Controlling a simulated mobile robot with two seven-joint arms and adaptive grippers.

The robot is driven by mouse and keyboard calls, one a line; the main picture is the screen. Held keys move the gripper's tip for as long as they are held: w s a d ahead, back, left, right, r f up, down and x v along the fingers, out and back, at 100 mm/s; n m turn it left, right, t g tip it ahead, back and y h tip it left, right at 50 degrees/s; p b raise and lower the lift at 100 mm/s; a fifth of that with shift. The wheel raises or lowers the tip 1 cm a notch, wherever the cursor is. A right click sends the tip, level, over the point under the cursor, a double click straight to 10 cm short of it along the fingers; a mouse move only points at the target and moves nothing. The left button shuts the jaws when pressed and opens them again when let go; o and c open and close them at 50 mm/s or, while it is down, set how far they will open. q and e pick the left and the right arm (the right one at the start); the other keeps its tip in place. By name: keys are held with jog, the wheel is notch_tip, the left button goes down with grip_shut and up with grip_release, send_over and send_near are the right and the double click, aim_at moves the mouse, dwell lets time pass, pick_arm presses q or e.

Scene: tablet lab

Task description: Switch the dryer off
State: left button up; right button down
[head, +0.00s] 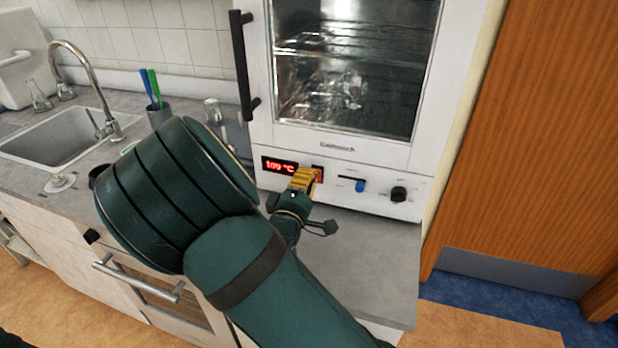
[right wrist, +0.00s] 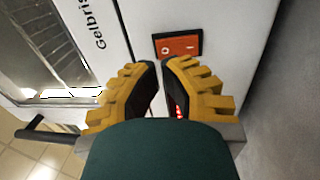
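The dryer (head: 285,137) is a white oven with a glass door. Its red display (head: 279,165) is lit and seems to read 109 °C. An orange-red rocker switch (head: 318,173) sits right of the display; in the right wrist view the switch (right wrist: 178,46) shows O and I marks, and which side is pressed is unclear. My right gripper (head: 304,179) is in front of the panel, partly covering the switch in the head view. In the right wrist view its yellow fingers (right wrist: 160,66) are slightly apart, empty, with tips just short of the switch. My left gripper is out of view.
A blue control (head: 360,186) and a black knob (head: 398,194) are right of the switch. The door handle (head: 243,65) is on the left. A sink (head: 60,138), a tap and a pen cup (head: 159,115) are on the left counter. The counter (head: 375,250) before the dryer is clear.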

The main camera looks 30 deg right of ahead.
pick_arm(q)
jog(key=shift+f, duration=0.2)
pick_arm(e)
jog(key=shift+x, duration=0.9)
